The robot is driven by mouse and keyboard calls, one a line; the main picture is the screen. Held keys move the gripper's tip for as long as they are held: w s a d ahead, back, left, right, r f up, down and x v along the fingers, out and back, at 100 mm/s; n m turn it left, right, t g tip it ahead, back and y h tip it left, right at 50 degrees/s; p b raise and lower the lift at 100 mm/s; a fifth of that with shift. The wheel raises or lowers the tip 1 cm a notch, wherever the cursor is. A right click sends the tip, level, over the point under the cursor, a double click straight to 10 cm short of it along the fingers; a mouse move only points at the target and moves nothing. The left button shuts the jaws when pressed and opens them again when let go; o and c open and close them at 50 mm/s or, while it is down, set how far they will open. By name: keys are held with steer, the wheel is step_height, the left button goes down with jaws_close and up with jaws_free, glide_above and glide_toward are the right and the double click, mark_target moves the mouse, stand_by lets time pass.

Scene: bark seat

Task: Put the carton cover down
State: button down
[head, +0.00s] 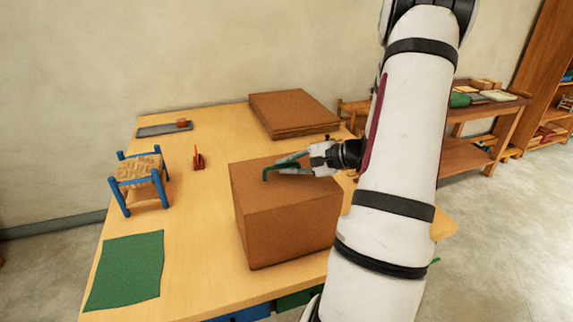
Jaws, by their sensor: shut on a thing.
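The carton cover (290,225) is a large brown box shape with a green handle (267,172) on its top. It is upright over the middle of the table (195,225). My gripper (280,167) reaches in from the right and is shut on the green handle. The cover's lower edge is at or very near the table top; I cannot tell whether it touches. Whatever is under the cover is hidden. My arm hides the cover's right side.
A small blue stool with a woven seat (139,175) stands left of the cover. A red item (198,160) is behind it. A green mat (127,270) lies front left. Flat brown boards (293,112) and a grey tray (160,130) are at the back.

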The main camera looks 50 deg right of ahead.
steer(key=c, duration=1.7)
jaws_free()
steer(key=shift+o, duration=0.2)
